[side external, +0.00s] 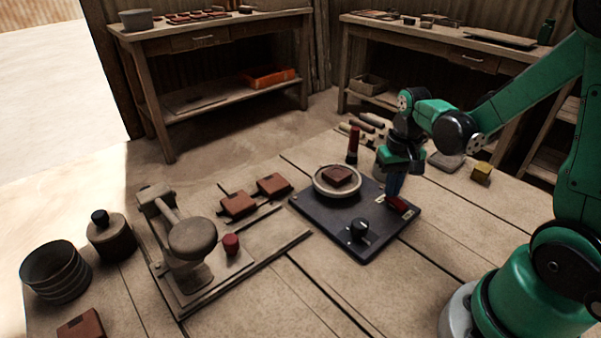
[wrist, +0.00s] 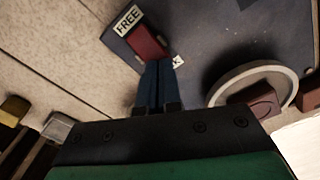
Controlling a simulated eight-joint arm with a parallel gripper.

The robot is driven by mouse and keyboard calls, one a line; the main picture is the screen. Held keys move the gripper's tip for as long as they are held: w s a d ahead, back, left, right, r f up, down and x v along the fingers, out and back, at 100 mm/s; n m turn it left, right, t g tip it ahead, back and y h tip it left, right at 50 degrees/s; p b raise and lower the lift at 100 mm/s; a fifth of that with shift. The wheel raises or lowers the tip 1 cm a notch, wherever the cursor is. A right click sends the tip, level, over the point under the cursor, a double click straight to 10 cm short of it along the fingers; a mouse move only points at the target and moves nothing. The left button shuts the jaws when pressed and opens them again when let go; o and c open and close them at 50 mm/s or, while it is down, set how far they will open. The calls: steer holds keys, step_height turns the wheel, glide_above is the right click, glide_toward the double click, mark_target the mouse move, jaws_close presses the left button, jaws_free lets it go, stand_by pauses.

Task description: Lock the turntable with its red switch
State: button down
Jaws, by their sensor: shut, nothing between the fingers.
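The turntable (side external: 318,190) is a pale round dish on a dark base plate (side external: 335,225), with a brown tile (side external: 338,175) on it. Its rim also shows in the wrist view (wrist: 258,70). The red switch (side external: 398,206) sits at the plate's right corner. In the wrist view the red switch (wrist: 146,42) has a "FREE" label (wrist: 128,20) at its far end and a mostly hidden label (wrist: 178,61) at its near end. My gripper (side external: 392,196) is shut and empty, its blue fingertips (wrist: 159,64) at the switch's near end; contact cannot be told.
A red-and-black tool (side external: 353,145) stands behind the plate. A press (side external: 190,240) with a red knob (side external: 231,244) and brown tiles (side external: 272,185) are to the left.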

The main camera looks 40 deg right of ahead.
steer(key=shift+f, duration=0.3)
steer(key=shift+r, duration=3.55)
steer(key=a+r+n+t, duration=0.4)
steer(key=a+n+t, duration=0.2)
steer(key=a, duration=0.5)
steer(key=shift+w+t, duration=0.15)
steer(key=shift+t, duration=0.35)
